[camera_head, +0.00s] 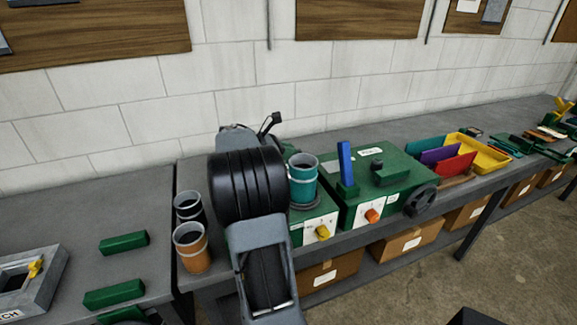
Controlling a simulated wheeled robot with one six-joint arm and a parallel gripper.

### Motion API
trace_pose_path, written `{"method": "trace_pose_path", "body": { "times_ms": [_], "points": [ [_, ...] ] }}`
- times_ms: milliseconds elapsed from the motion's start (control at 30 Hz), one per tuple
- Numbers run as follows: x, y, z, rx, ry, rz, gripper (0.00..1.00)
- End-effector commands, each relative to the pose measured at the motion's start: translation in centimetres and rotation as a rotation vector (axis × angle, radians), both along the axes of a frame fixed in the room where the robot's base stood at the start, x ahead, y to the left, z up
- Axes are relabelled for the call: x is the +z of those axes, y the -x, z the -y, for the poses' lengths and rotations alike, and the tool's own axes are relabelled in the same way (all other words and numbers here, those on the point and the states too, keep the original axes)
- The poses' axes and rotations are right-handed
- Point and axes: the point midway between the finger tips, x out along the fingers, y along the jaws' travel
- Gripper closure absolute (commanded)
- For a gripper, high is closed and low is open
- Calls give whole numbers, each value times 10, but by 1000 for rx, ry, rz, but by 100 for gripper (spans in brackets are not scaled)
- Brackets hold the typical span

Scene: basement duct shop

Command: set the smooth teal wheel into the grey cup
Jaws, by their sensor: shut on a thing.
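My gripper (243,138) shows only in part above and behind the thick black part of my arm. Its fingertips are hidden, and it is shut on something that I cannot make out. I cannot identify a smooth teal wheel in this view. A dark cup (188,208) with a grey rim stands near the left end of the long bench, left of my arm; I cannot tell whether it is the grey cup. An orange cup (193,252) stands in front of it. A teal cup (303,182) stands on a green box, right of my arm.
Green machine boxes (395,168) carry a blue upright block (346,165), an orange knob and a dark wheel (421,200). A yellow tray (482,153) and coloured panels lie further right. Green blocks (124,243) and a grey frame lie on the left bench. Cardboard boxes sit below.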

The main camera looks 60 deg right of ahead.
Motion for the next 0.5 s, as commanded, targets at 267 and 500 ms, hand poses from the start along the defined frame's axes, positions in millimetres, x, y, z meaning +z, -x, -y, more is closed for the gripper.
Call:
{"method": "trace_pose_path", "body": {
  "times_ms": [267, 500],
  "points": [
    [-27, 0, 0, 0, -3, -2, 100],
    [-47, 0, 0, 0, 1, -1, 100]
  ]
}}
